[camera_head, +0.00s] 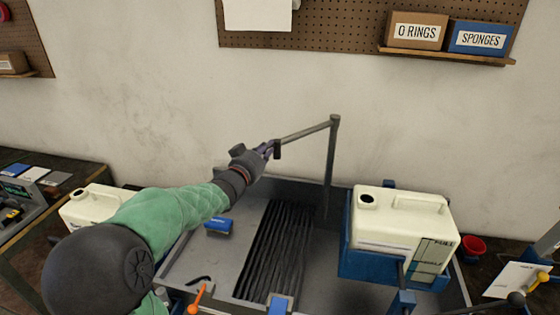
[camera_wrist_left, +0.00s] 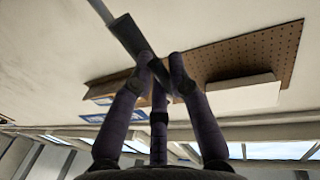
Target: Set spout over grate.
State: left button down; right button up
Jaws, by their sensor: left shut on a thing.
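The spout (camera_head: 305,132) is a grey pipe whose arm runs leftward from the top of an upright post (camera_head: 331,165) at the back of the basin. In the left wrist view the fingers (camera_wrist_left: 160,72) close around the dark end piece of the spout (camera_wrist_left: 130,38). The grate (camera_head: 275,250) is a dark ribbed panel in the grey basin. In the head view the spout's end appears above the grate's far end; the exact depth is hard to judge. My right gripper is out of view.
A white jug (camera_head: 400,218) stands in a blue holder right of the grate. Another white jug (camera_head: 92,205) is at left, partly behind my arm. A blue block (camera_head: 219,226) and an orange-handled tool (camera_head: 197,298) lie left of the grate. A red cup (camera_head: 472,246) is at right.

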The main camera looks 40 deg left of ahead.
pick_arm(q)
jog(key=a, duration=0.3)
jog(key=shift+w+a, duration=0.15)
jog(key=shift+w, duration=0.1)
jog(key=shift+r, duration=0.1)
jog(key=c, duration=1.1)
grip_release()
jog(key=shift+a, duration=0.15)
jog(key=shift+o, duration=0.3)
jog(key=shift+w+a+f, duration=0.1)
jog(key=shift+a+f, duration=0.1)
jog(key=shift+a, duration=0.05)
jog(key=v, duration=1.2)
jog(key=shift+p, duration=0.3)
